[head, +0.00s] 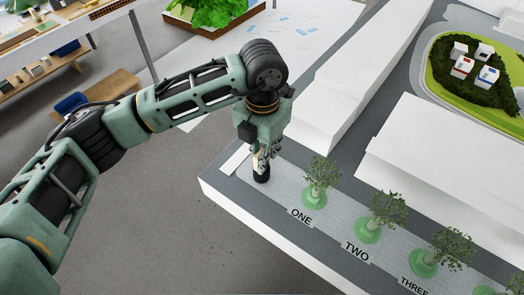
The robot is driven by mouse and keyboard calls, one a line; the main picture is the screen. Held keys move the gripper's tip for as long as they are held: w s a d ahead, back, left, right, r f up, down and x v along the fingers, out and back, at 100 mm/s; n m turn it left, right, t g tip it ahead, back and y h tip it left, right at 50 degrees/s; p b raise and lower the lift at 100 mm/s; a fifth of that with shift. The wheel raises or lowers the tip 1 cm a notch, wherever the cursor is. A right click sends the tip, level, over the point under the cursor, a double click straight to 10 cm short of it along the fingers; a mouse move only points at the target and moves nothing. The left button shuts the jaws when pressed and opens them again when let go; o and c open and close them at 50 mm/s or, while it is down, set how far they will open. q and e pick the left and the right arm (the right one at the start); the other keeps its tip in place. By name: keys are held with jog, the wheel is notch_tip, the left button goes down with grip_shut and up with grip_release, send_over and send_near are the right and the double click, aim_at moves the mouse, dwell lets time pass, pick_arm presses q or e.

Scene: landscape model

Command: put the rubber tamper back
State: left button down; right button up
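The rubber tamper (261,178) shows as a short black cylinder with a pale piece above it, near the near-left corner of the model. My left gripper (263,160) points down over it, with its fingers closed around the tamper's upper part. The tamper's black foot is at or just above the grey model surface; I cannot tell whether it touches. Most of its handle is hidden by the fingers. My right gripper is not in view.
Small trees on green discs stand to the right, by labels ONE (301,217), TWO (357,251) and THREE (414,286). A white strip (235,161) lies just left of the tamper. Long white building blocks (445,165) rise behind. The model's edge is close by.

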pick_arm(q)
jog(key=shift+f, duration=0.2)
jog(key=c, duration=1.5)
grip_release()
jog(key=shift+c, duration=0.2)
